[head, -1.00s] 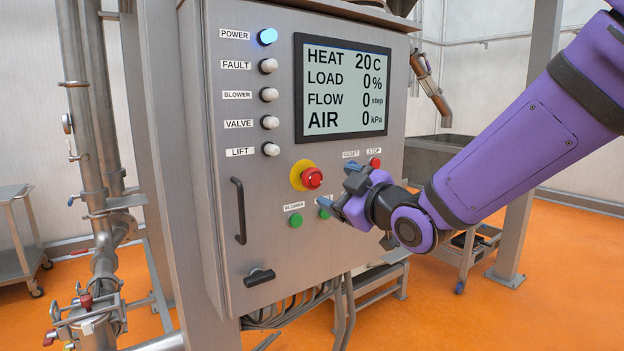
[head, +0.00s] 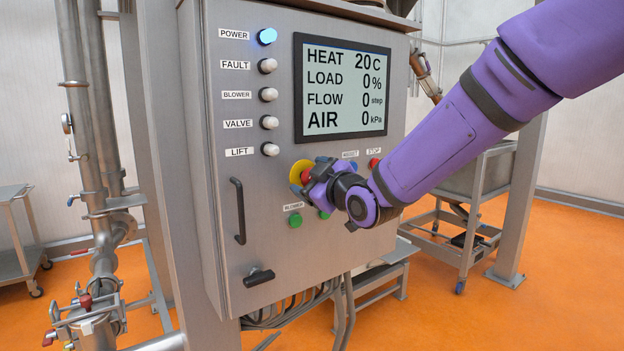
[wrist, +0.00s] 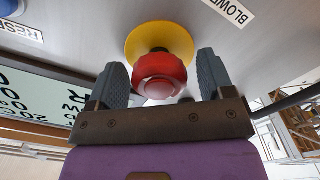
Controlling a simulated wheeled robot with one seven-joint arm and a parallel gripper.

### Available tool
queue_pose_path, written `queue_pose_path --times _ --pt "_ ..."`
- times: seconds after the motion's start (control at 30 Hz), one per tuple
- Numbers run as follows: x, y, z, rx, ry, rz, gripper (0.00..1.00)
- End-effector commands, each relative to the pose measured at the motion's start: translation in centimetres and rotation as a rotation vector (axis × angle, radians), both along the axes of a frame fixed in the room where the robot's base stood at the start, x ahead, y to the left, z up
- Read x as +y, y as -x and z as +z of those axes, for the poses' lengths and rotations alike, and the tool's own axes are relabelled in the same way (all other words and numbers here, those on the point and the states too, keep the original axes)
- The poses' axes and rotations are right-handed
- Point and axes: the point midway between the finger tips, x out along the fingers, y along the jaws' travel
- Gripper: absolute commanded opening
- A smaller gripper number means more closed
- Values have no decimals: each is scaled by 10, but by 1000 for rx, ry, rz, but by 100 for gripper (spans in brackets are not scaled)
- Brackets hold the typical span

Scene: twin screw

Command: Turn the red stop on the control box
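The red stop (wrist: 160,77) is a red mushroom knob on a yellow round base (wrist: 158,40) on the front of the grey control box (head: 230,130). In the wrist view it lies between the two grey fingers of my gripper (wrist: 165,82), with a gap at least on the right side; contact on the left cannot be told. My gripper is open around it. In the head view my gripper (head: 312,188) covers most of the red knob, and the yellow base (head: 300,168) shows behind it.
A display (head: 345,90) sits above the stop. A small red STOP button (head: 374,163) and a blue button (head: 353,166) are to the right. Green buttons (head: 295,219) lie below. A black handle (head: 239,210) sticks out at the left.

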Motion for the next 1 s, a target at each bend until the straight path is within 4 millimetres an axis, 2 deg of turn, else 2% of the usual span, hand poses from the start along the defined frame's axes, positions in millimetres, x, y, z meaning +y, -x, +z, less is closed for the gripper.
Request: queue_pose_path --times 0.03,0.2,0.57,1.0 --pt "0 0 0 0 0 0 64" --pt "0 0 0 0 0 0 26" --pt "-1 0 0 29 -42 -1 26" --pt "-1 0 0 206 -302 -1 26"
